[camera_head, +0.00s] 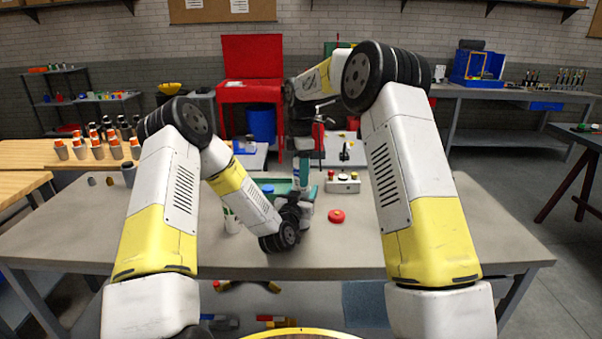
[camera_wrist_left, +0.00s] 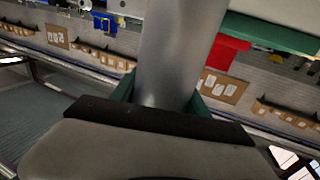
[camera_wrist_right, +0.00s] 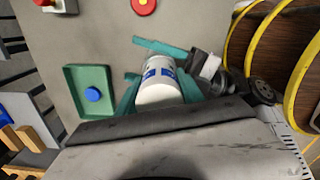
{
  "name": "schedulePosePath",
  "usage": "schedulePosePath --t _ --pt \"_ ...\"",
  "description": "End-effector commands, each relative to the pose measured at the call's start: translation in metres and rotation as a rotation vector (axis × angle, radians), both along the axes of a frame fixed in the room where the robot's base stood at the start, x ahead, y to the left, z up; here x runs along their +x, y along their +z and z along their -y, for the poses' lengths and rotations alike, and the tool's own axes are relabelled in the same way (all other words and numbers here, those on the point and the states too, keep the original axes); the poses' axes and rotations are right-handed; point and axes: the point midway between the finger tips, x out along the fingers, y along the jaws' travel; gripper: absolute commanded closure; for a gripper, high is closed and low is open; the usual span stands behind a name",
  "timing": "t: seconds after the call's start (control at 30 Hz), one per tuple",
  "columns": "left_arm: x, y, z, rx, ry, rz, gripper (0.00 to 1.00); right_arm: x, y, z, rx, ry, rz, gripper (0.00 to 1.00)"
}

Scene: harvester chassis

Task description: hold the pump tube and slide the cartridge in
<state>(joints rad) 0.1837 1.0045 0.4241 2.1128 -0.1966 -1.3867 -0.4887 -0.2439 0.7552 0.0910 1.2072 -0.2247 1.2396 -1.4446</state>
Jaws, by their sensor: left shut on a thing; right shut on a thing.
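My right gripper (camera_head: 303,145) points down over the table and is shut on the cartridge (camera_head: 305,168), white with blue marks. The right wrist view shows the cartridge (camera_wrist_right: 158,90) end-on between the teal fingers. My left gripper (camera_head: 303,208) is low over the table, below the right one, and is shut on the pump tube. In the left wrist view the grey tube (camera_wrist_left: 166,55) stands between the teal fingers. The cartridge is above or at the tube's top; I cannot tell whether its lower end is inside. The tube is mostly hidden in the right wrist view.
A red cap (camera_head: 337,215) lies on the grey table (camera_head: 420,245). A green tray (camera_wrist_right: 74,118) holds a blue cap (camera_wrist_right: 93,95). A small box with buttons (camera_head: 343,184) stands behind the red cap.

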Motion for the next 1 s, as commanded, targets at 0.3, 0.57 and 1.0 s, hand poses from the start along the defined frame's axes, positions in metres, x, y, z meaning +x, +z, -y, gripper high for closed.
schedulePosePath --t 0.3,0.57,1.0 --pt "0.0 0.0003 0.0002 0.0 0.0 0.001 1.0 0.0003 -0.0012 -0.0001 0.0 0.0 0.001 1.0" --pt "0.0 0.0003 0.0002 0.0 0.0 0.001 1.0 0.0003 -0.0031 -0.0001 0.0 0.0 0.001 1.0" --pt "0.0 0.0003 0.0002 0.0 0.0 0.001 1.0 0.0004 -0.0071 -0.0001 0.001 0.0 0.002 1.0"
